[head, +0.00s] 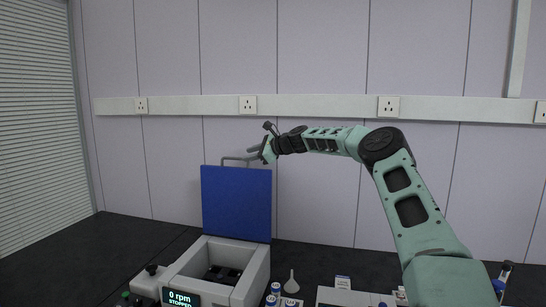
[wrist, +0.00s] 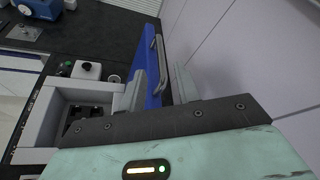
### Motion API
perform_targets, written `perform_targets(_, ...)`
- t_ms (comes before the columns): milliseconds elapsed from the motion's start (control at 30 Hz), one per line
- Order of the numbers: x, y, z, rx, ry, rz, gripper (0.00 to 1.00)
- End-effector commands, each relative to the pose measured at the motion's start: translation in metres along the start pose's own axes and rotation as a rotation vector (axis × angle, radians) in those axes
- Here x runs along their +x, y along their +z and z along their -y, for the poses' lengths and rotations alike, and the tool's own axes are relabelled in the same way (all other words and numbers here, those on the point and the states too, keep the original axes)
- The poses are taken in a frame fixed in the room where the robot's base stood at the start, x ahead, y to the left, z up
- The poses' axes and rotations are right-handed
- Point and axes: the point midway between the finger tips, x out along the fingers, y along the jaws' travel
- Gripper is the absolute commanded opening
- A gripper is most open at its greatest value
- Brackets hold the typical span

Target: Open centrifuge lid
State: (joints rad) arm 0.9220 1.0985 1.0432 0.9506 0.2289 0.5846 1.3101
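The centrifuge (head: 248,276) stands on the dark bench, and its display (head: 181,299) reads 0 rpm STOPPED. Its blue lid (head: 236,205) stands upright at the back, and the chamber is uncovered with dark rotor parts inside. A grey bar handle (head: 232,159) sits at the lid's top edge. My gripper (head: 262,151) is by the handle's right end. In the wrist view the fingers of my gripper (wrist: 161,88) are apart, with the blue lid (wrist: 152,75) and its handle (wrist: 160,62) showing between and beyond them. I see no grip on the handle.
A black knob on a white block (head: 151,270) is left of the centrifuge. Blue-capped vials (head: 273,290) and a small white funnel (head: 291,283) stand to its right. The wall with a socket rail (head: 320,107) is behind. The wrist view shows a blue device (wrist: 40,8) at upper left.

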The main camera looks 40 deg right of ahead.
Motion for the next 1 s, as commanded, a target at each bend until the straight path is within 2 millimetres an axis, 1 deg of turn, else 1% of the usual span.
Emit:
perform_targets(33, -0.012, -0.005, -0.002, -0.003, -0.003, -0.002, 0.32)
perform_targets(100, -0.029, -0.005, -0.002, -0.002, -0.004, -0.002, 0.32)
perform_targets(300, -0.071, -0.003, -0.002, -0.001, -0.001, -0.001, 0.32)
perform_targets(400, -0.087, -0.002, -0.001, -0.001, -0.001, 0.0, 0.32)
perform_targets(500, -0.098, -0.001, -0.001, -0.001, 0.001, 0.0, 0.32)
perform_targets(667, -0.105, 0.0, -0.001, 0.0, 0.001, 0.001, 0.32)
perform_targets(1000, -0.105, 0.001, 0.0, 0.001, 0.002, 0.002, 0.32)
